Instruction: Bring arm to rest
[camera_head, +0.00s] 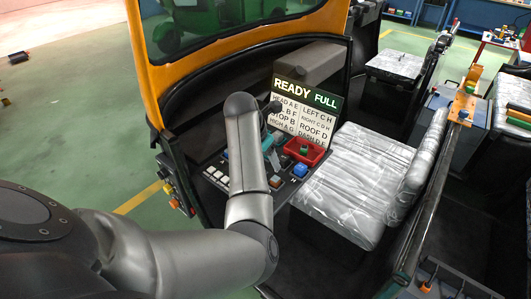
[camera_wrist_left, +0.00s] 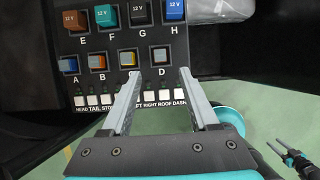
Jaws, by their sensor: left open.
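My left arm comes in from the lower left in the head view, bends, and reaches over the rickshaw's control panel. In the wrist view my left gripper (camera_wrist_left: 160,72) is open and empty, its two grey fingers apart over the panel (camera_wrist_left: 120,80) near the slot marked D (camera_wrist_left: 160,58). The forearm hides part of the panel in the head view. A dark gripper (camera_wrist_left: 284,146) with teal bands, apparently my right one, shows at the lower right of the wrist view, too small to tell its jaws.
Brown (camera_wrist_left: 75,20), teal (camera_wrist_left: 106,15), black and blue (camera_wrist_left: 174,10) 12 V blocks sit above E to H.

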